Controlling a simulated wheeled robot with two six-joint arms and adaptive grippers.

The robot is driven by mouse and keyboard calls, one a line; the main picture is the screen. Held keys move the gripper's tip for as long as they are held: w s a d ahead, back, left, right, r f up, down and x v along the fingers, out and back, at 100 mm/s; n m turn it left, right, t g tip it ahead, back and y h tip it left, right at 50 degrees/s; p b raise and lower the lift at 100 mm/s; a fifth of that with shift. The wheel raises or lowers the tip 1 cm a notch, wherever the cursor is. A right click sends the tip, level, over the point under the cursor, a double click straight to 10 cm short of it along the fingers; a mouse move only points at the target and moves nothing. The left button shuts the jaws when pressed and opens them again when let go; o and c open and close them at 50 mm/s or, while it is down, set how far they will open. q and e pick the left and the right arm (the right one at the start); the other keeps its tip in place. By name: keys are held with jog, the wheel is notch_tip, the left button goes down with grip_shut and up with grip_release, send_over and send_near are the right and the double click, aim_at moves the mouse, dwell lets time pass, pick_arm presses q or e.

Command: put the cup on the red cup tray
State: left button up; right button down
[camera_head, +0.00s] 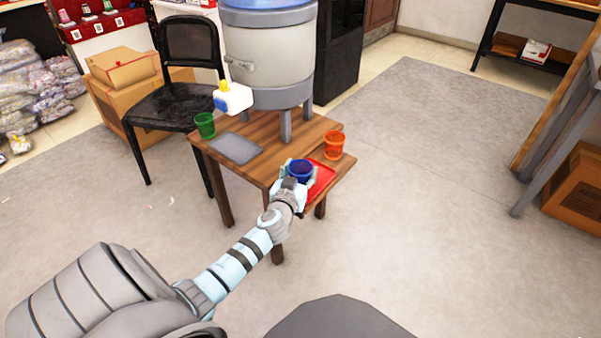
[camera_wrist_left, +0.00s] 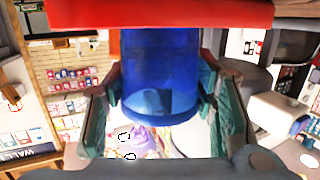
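The blue cup (camera_head: 301,168) is upright at the left part of the red cup tray (camera_head: 322,180), on the wooden table. My left gripper (camera_head: 298,178) has its fingers on both sides of the cup and is shut on it. The wrist view is upside down and shows the blue cup (camera_wrist_left: 160,75) between the two fingers (camera_wrist_left: 160,95). The red tray (camera_wrist_left: 160,14) is along the top of that view, at the cup's base. I cannot tell whether the base touches the tray. My right gripper is not in view.
An orange cup (camera_head: 334,146) stands behind the red tray. A green cup (camera_head: 205,126) and a grey tray (camera_head: 236,149) are at the table's left. A black chair (camera_head: 185,112) is beside the table.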

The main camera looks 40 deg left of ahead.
pick_arm(q)
jog(key=o, duration=0.4)
jog(key=shift+r+p, duration=0.2)
jog(key=shift+p, duration=0.1)
jog(key=p+v, duration=0.1)
jog(key=v, duration=1.1)
jog(key=shift+p, duration=0.35)
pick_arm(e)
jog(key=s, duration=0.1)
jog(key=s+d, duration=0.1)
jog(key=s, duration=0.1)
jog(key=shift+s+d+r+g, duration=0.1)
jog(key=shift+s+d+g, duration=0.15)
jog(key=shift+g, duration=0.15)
pick_arm(q)
jog(key=shift+f, duration=0.1)
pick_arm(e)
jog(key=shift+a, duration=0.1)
